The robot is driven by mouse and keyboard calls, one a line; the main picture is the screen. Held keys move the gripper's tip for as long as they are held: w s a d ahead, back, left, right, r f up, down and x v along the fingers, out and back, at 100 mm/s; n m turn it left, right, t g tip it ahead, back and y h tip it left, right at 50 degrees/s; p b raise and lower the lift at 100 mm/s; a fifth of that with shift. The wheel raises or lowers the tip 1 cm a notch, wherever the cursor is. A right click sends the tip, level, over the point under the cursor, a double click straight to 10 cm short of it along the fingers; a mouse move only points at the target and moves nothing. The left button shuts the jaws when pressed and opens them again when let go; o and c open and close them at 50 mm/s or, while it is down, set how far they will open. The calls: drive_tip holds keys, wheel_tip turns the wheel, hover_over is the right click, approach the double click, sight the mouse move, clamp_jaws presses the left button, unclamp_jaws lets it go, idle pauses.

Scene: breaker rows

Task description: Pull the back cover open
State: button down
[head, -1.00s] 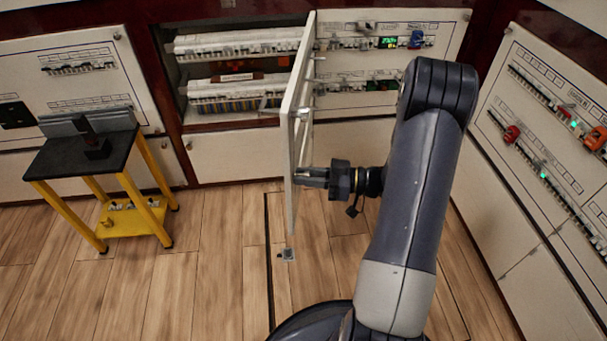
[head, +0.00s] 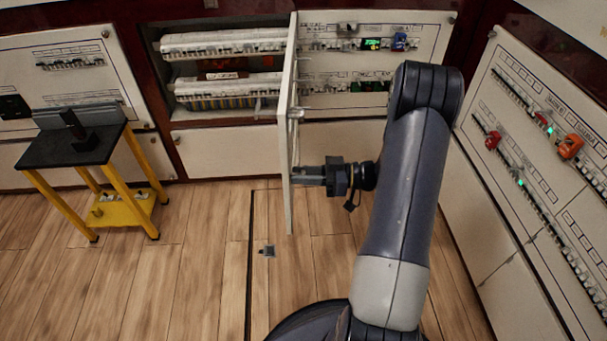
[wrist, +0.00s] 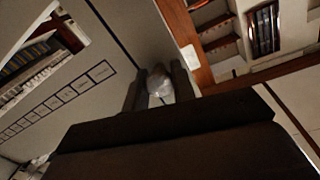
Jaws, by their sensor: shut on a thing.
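The back cover (head: 287,120) is a tall white panel swung out from the back wall. It stands nearly edge-on in the head view, with the recess behind it exposed. My gripper (head: 303,175) is at the lower part of the cover, on its right side, and is shut on the cover's handle. In the wrist view, my two dark fingers (wrist: 158,88) close around a pale rounded piece (wrist: 160,85) against a light panel. The exact grip on the handle is hidden in the head view.
The open recess (head: 225,75) holds rows of breakers. A black-topped yellow stand (head: 75,150) is at left. Breaker panels are behind the cover (head: 370,60) and on the right wall (head: 540,130).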

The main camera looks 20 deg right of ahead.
drive_tip(key=c, duration=1.2)
unclamp_jaws()
drive_tip(key=shift+o, duration=0.2)
drive_tip(key=shift+d, duration=0.1)
drive_tip(key=p+v, duration=0.1)
drive_tip(key=v, duration=0.9)
drive_tip(key=shift+s+d+p, duration=0.15)
drive_tip(key=shift+d+p, duration=0.15)
drive_tip(key=shift+p, duration=0.1)
